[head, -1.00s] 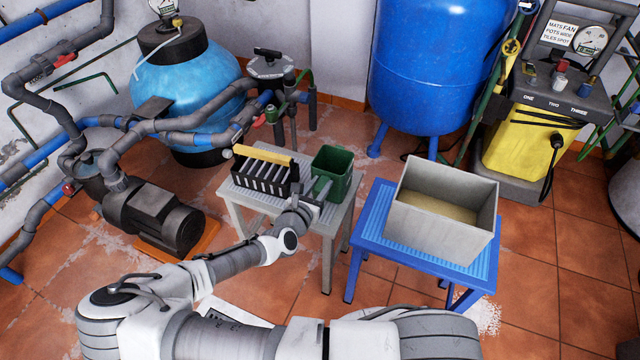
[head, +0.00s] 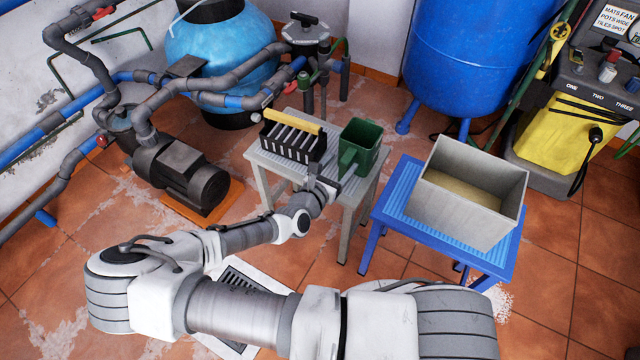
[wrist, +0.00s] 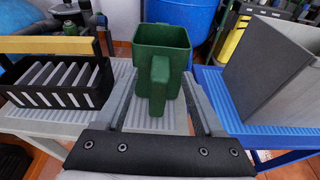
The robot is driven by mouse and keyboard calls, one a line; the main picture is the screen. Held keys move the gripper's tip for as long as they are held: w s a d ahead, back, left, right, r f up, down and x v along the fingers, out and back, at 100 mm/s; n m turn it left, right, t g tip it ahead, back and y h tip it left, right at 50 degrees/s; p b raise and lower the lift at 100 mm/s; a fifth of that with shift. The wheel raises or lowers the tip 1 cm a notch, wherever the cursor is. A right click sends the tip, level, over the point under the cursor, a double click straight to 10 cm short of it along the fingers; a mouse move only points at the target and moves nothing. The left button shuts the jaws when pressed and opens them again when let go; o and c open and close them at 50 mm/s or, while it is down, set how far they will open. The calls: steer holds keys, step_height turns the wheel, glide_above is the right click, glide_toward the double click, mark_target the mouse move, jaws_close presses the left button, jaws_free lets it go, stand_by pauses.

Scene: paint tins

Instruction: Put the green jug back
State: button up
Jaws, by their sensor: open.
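The green jug (head: 366,136) stands upright on the small grey table (head: 270,167), right of a black rack. Its handle faces my gripper. In the wrist view the jug (wrist: 177,42) is straight ahead, with its handle (wrist: 160,76) between my two fingers. My gripper (head: 338,176) is open at the near side of the jug. In the wrist view the open fingers (wrist: 156,95) lie left and right of the handle, with gaps on both sides. I cannot tell how high the fingers are above the tabletop.
The black rack (head: 291,143) with pale slats and a yellow bar stands left of the jug. To the right, a grey open box (head: 465,215) with tan contents stands on a blue table (head: 400,212). A pump (head: 182,172) and pipes are at left. A gap separates the tables.

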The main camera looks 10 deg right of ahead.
steer(key=p+v, duration=0.2)
steer(key=v, duration=1.1)
steer(key=shift+s, duration=0.2)
steer(key=shift+r, duration=0.1)
steer(key=s+d+r+m+g+y, duration=0.2)
steer(key=s+d+r+m+y, duration=0.15)
steer(key=r+m, duration=0.7)
steer(key=s+d+r+m+g+y, duration=0.25)
steer(key=s+r+m, duration=0.25)
steer(key=r+m, duration=0.55)
steer(key=s+d+r+m+g+y, duration=0.2)
steer(key=s+d+r+m+y, duration=0.15)
steer(key=r+m, duration=0.7)
step_height(320, 180, up, 19)
steer(key=n+p, duration=0.2)
steer(key=p, duration=1.5)
steer(key=shift+s+d+n, duration=0.3)
steer(key=shift+d+n, duration=0.05)
steer(key=shift+d, duration=0.1)
